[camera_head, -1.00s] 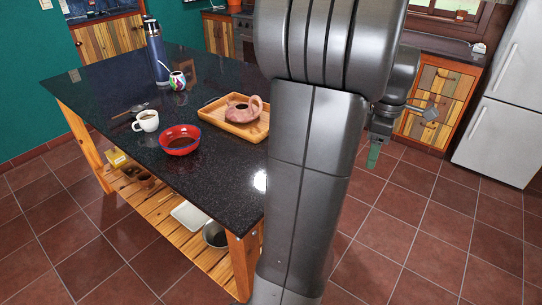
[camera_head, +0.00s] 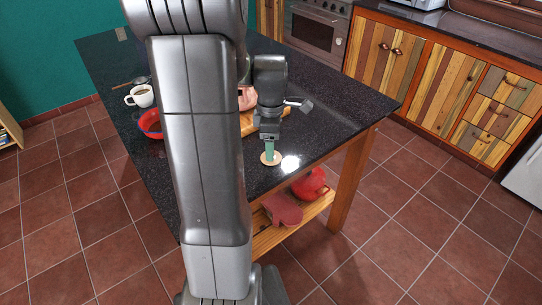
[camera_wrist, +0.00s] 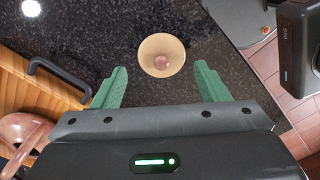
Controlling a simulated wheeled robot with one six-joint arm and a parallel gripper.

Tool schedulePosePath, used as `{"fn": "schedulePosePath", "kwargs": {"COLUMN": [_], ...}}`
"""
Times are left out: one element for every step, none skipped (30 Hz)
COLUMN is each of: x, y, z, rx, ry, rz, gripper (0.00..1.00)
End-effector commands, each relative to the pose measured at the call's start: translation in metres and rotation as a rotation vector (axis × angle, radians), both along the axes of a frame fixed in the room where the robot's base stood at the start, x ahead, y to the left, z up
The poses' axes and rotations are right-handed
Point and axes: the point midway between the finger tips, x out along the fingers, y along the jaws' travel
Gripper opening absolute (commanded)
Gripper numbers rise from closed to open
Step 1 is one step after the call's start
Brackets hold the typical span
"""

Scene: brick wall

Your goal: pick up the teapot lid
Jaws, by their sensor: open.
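The teapot lid (camera_wrist: 161,55), a cream disc with a pinkish knob, lies on the dark counter in the wrist view. In the head view, the lid (camera_head: 271,158) is just under my fingertips, near the counter edge. My gripper (camera_head: 269,151) points down above it, open. In the wrist view my gripper (camera_wrist: 161,72) has its green fingers spread to either side of the lid, with nothing held. The pink teapot (camera_wrist: 20,132) is at the lower left of the wrist view; my arm hides much of it in the head view.
The teapot stands on a wooden tray (camera_wrist: 55,88) with a black handle, left of the lid. A red bowl (camera_head: 150,124) and white cup (camera_head: 141,96) stand farther left. A red pot (camera_head: 310,184) is on the shelf below. Dark counter (camera_head: 345,95) is clear to the right.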

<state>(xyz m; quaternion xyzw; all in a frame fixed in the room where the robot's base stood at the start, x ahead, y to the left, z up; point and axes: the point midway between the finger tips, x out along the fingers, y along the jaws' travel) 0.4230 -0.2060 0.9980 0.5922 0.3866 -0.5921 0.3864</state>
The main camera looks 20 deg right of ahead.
Motion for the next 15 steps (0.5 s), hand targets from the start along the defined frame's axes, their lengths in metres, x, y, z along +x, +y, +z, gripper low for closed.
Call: {"fn": "schedulePosePath", "kwargs": {"x": [-0.003, -0.002, -0.002, -0.002, -0.002, -0.001, -0.001, -0.001, -0.001, -0.001, -0.001, -0.001, -0.001, -0.001, -0.001], "y": [0.001, 0.001, 0.000, 0.000, 0.000, 0.000, 0.000, 0.000, 0.000, 0.000, 0.000, 0.000, 0.000, 0.000, 0.000], "z": [-0.007, -0.013, -0.018, -0.021, -0.023, -0.026, -0.027, -0.028, -0.029, -0.029, -0.028, -0.028, -0.028, -0.028, -0.028], "rx": [0.002, 0.002, 0.002, 0.001, 0.001, 0.001, 0.000, 0.000, 0.000, 0.000, 0.000, 0.000, 0.000, 0.000, 0.000], "ry": [0.005, 0.005, 0.004, 0.003, 0.003, 0.002, 0.001, 0.000, 0.000, 0.000, 0.000, 0.000, 0.000, 0.000, 0.000], "rz": [0.000, 0.000, 0.000, 0.000, 0.000, 0.000, 0.000, 0.000, 0.000, 0.000, 0.000, 0.000, 0.000, 0.000, 0.000], "gripper": [0.68, 0.68, 0.68, 0.68, 0.68, 0.68, 0.68, 0.68, 0.68, 0.68, 0.68, 0.68, 0.68, 0.68, 0.60]}}
